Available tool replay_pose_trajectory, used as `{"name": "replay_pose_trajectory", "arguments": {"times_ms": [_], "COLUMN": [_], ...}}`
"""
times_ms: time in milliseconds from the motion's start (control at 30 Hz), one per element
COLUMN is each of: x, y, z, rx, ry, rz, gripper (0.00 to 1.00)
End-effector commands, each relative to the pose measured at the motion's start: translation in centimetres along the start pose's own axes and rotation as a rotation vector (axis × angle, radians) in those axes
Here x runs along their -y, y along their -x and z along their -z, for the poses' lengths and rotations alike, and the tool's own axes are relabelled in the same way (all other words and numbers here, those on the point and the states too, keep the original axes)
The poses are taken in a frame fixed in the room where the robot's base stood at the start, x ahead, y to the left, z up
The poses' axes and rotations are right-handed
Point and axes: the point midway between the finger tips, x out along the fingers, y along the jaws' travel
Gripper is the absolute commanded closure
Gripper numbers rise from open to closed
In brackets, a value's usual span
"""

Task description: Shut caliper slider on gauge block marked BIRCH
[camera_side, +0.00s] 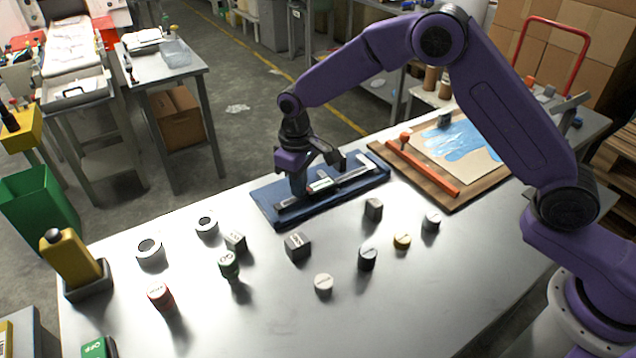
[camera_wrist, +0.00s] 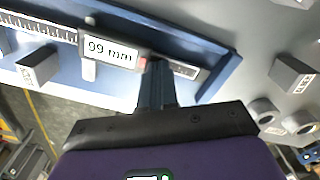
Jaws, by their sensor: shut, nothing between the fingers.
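The caliper (camera_side: 345,181) lies in a blue tray (camera_side: 262,198). In the wrist view its scale (camera_wrist: 40,27) runs left from the slider, whose display (camera_wrist: 110,52) reads 99 mm. A pale slider jaw (camera_wrist: 89,70) points down in that view. A dark block (camera_wrist: 38,67) stands beside the scale, left of that jaw and apart from it; I cannot read a BIRCH mark on it. My gripper (camera_side: 298,192) is shut and empty, pointing down into the tray. Its fingertips (camera_wrist: 157,72) are by the red-marked end of the slider; contact is unclear.
Dark labelled blocks (camera_side: 298,247) and (camera_side: 373,209) stand on the metal table (camera_side: 290,315) among several cylinders and rings. A board with an orange bar (camera_side: 425,166) lies right of the tray. A yellow bottle (camera_side: 72,260) stands far left.

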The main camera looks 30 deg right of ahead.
Motion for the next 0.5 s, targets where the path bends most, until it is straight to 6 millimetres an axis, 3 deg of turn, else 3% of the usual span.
{"name": "replay_pose_trajectory", "arguments": {"times_ms": [500], "x": [-1.06], "y": [0.0], "z": [-0.61], "rx": [0.002], "ry": [-0.002], "rz": [0.0], "gripper": [1.0]}}
